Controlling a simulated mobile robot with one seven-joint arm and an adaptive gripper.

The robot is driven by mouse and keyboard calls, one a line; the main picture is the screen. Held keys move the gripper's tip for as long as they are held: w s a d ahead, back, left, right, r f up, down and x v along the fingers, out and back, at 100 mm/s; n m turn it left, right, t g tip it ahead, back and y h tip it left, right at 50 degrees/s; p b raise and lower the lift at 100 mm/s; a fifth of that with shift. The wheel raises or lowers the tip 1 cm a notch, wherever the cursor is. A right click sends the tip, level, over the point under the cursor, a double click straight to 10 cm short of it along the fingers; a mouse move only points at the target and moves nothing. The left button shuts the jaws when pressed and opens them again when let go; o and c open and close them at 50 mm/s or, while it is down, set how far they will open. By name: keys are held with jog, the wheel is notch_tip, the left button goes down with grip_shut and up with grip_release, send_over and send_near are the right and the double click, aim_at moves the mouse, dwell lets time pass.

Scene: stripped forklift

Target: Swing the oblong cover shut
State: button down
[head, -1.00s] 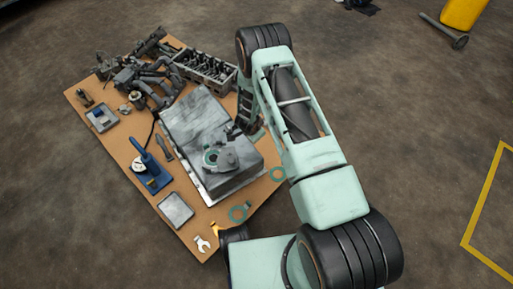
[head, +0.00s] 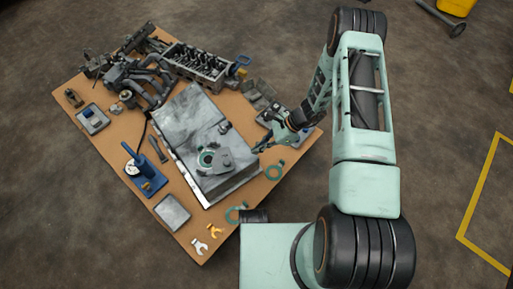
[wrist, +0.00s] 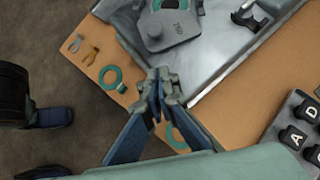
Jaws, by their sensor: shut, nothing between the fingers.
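The oblong cover (head: 221,161) is a small grey plate with raised lettering on the top of the large grey metal box (head: 190,112). It lies beside a teal ring (head: 206,159), and part of the ring's opening shows. In the wrist view the cover (wrist: 174,30) is at the top, with the ring (wrist: 158,4) cut off by the frame edge. My gripper (wrist: 164,76) is shut and empty, below the cover in that view and apart from it. In the head view my gripper (head: 262,147) is just right of the box.
Loose teal rings (head: 274,170) and two small wrenches (head: 207,238) lie on the brown board. A black lettered block set (wrist: 302,130) is at the wrist view's right. A blue tool (head: 147,175) stands left of the box, with engine parts (head: 200,65) behind it.

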aim_at(230, 163)
jog(key=b+x, duration=0.2)
jog(key=x, duration=0.6)
jog(key=shift+d, duration=0.15)
jog(key=shift+s+a+b, duration=0.1)
jog(key=shift+a+b, duration=0.2)
jog(key=shift+a, duration=1.5)
jog(key=shift+s+a+m+t, duration=0.5)
jog(key=shift+s+m, duration=0.1)
jog(key=shift+m, duration=0.2)
